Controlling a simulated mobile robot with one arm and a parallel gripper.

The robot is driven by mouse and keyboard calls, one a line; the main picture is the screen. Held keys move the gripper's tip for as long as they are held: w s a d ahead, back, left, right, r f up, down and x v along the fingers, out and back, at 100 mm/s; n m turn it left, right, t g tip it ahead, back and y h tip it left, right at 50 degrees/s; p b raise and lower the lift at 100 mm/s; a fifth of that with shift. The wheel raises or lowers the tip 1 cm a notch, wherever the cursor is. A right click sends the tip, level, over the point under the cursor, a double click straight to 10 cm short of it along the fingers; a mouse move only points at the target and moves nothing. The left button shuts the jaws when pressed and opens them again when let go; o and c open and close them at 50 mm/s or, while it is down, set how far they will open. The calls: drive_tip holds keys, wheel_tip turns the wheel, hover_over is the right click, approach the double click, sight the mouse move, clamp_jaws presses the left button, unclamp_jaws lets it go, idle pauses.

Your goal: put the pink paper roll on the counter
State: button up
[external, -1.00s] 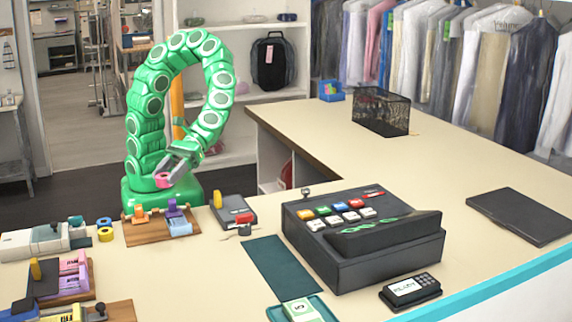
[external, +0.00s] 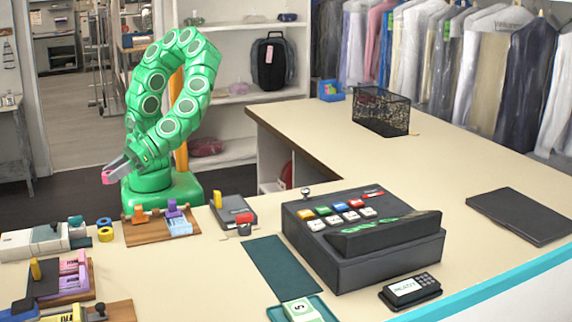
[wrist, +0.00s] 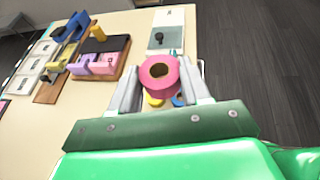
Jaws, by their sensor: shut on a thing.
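The pink paper roll (wrist: 160,73) is between the two grey fingers of my gripper (wrist: 160,92) in the wrist view, with its round hole facing the camera. In the external view my gripper (external: 116,171) is at the left, shut on the pink roll (external: 107,178), of which only a small part shows. It is held in the air above and behind the back left part of the cream counter (external: 235,275).
A yellow and a blue roll (external: 105,233) lie on the counter below. A wooden board (external: 150,235) with small stampers, a stapler-like black device (external: 233,210) and a cash register (external: 360,240) stand nearby. Bare counter lies between the left boards and the green mat (external: 280,268).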

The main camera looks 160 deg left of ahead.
drive_tip(key=shift+f, duration=1.2)
drive_tip(key=w+d+f, duration=0.3)
drive_tip(key=w+f, duration=0.1)
drive_tip(key=w, duration=0.4)
hover_over(114, 253)
drive_tip(key=shift+s+f, duration=0.2)
drive_tip(key=shift+f, duration=2.65)
drive_tip(key=shift+w+f, duration=0.15)
drive_tip(key=shift+f, duration=1.55)
drive_tip(key=shift+f, duration=0.3)
